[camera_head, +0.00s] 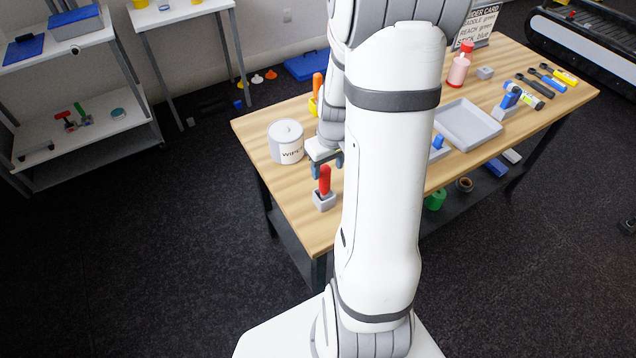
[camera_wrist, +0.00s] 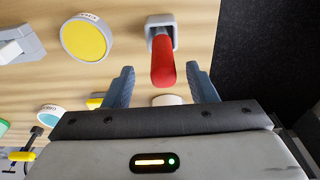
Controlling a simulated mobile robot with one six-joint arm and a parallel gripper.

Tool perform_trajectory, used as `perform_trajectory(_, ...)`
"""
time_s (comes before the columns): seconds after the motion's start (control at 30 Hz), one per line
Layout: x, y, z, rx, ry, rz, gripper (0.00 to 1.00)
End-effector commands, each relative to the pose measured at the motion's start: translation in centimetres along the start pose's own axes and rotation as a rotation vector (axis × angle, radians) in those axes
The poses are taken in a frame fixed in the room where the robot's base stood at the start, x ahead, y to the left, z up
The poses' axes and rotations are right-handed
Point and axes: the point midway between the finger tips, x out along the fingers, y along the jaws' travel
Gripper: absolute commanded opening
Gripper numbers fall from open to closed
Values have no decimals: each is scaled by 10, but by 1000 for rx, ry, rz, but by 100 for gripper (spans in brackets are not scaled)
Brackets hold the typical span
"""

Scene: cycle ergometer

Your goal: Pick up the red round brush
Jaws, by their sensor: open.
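The red round brush shows as a red handle (camera_head: 325,180) standing upright in a small grey holder (camera_head: 323,201) at the table's near left edge. Its lower end is hidden in the holder. My gripper (camera_head: 326,164) is open just above and behind the handle in the head view. In the wrist view the red handle (camera_wrist: 163,62) points towards the camera from the grey holder (camera_wrist: 153,22). The two blue fingers stand on either side of its end, with a gap at each side. Nothing is held.
A white wipes tub (camera_head: 286,143) stands left of my gripper on the wooden table. A grey tray (camera_head: 468,125) and several tools lie farther right. In the wrist view a round yellow-topped thing (camera_wrist: 86,38) lies left of the holder. The table edge is close on the right.

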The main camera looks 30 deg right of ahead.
Motion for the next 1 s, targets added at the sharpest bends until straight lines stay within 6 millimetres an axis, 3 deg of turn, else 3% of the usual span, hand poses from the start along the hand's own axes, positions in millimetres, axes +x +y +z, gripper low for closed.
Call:
perform_trajectory(0.4, 44, -3, -4, 1, -3, -1, 52)
perform_trajectory(0.73, 49, -3, -4, 2, -1, 0, 52)
perform_trajectory(1.0, 49, -2, -4, 2, -1, 0, 30)
